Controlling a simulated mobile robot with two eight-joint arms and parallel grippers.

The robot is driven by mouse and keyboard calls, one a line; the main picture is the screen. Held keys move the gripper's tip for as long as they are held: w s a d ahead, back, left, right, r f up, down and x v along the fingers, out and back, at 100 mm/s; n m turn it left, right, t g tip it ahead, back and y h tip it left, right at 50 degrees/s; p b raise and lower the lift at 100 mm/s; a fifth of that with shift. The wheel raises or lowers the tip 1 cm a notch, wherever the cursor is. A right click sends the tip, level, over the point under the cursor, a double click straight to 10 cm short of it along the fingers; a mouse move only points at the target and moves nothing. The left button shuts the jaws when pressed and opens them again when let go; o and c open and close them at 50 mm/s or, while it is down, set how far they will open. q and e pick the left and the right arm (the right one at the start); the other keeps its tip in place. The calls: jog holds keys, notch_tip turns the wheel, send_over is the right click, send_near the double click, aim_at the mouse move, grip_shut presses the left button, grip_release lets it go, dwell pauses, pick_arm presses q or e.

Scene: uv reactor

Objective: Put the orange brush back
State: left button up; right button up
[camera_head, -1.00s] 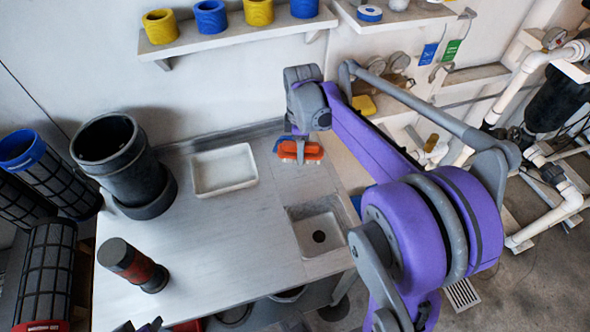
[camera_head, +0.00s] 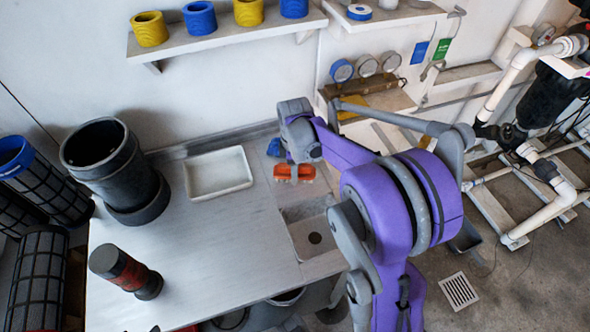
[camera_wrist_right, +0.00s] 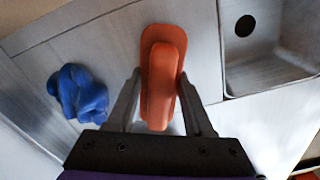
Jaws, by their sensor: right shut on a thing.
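Whether the brush touches the bench is hard to tell. My left gripper is not in view.
A blue crumpled cloth (camera_wrist_right: 78,93) lies beside the brush; it also shows in the head view (camera_head: 273,147). The sink (camera_head: 312,228) is in front. A white tray (camera_head: 218,173), a black cylinder (camera_head: 112,165) and a red-black cylinder (camera_head: 126,272) stand to the left.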

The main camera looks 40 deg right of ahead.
jog(key=o, duration=1.2)
jog(key=shift+r, duration=0.45)
notch_tip(320, 180, up, 11)
jog(key=shift+r+p, duration=0.1)
jog(key=shift+p, duration=0.7)
jog(key=s+a+f+m+t, duration=0.1)
jog(key=s+a+f+m, duration=0.1)
jog(key=s+a, duration=0.3)
jog(key=s+a+f+m+t, duration=0.2)
jog(key=s+a+m, duration=0.2)
jog(key=s+a, duration=0.1)
jog(key=s+a+f+m+t, duration=0.2)
jog(key=s+a+m, duration=0.1)
jog(key=s+a, duration=0.2)
jog(key=shift+s+a+m, duration=0.25)
jog(key=shift+s+m, duration=0.05)
jog(key=shift+s, duration=0.35)
jog(key=shift+s+a+f, duration=0.2)
jog(key=shift+s+f, duration=0.05)
jog(key=shift+f, duration=0.05)
